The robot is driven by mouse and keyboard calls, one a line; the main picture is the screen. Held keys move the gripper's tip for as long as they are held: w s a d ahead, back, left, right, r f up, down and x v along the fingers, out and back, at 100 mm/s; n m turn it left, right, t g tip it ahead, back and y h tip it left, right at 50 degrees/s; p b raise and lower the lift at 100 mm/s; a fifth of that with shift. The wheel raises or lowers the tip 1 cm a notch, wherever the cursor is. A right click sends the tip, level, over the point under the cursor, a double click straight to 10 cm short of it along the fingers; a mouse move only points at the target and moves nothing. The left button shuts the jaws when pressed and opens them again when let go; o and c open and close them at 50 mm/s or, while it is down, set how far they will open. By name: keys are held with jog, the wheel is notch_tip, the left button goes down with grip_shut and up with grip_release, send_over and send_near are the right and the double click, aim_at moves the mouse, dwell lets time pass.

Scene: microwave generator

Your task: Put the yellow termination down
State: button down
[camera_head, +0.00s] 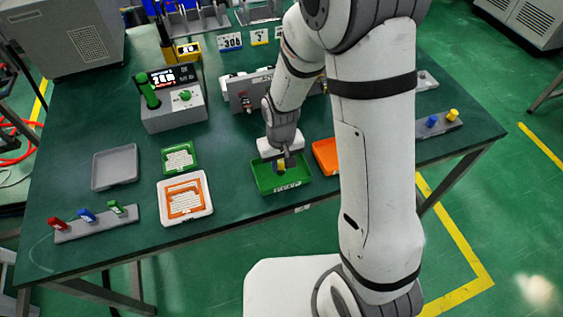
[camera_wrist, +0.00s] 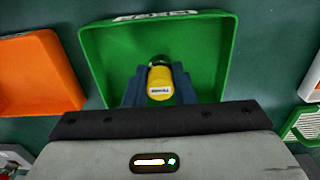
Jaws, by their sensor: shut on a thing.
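The yellow termination (camera_head: 281,170) is a small yellow cylinder with a white label; it also shows in the wrist view (camera_wrist: 160,84), between two dark blue fingers. My gripper (camera_head: 281,162) is shut on it and points down over the green tray (camera_head: 264,184). In the wrist view my gripper (camera_wrist: 160,78) has the green tray (camera_wrist: 105,60) around and below it. The tray looks otherwise empty, with a white label on its front wall. I cannot tell whether the termination touches the tray floor.
An orange tray (camera_head: 325,152) lies just right of the green one, partly behind my arm. A rack (camera_head: 80,228) with red, blue and green pieces is at left. Another rack (camera_head: 420,130) at right holds a blue and a yellow piece. A grey tray (camera_head: 115,165) lies at left.

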jog(key=shift+s+f+b, duration=0.15)
jog(key=shift+f+b, duration=0.3)
jog(key=shift+f, duration=0.15)
jog(key=c, duration=1.5)
grip_release()
jog(key=shift+s+d, duration=0.1)
jog(key=shift+c, duration=0.2)
jog(key=shift+o, duration=1.4)
jog(key=shift+w+f, duration=0.1)
jog(key=shift+w, duration=0.15)
jog(key=shift+o, duration=0.3)
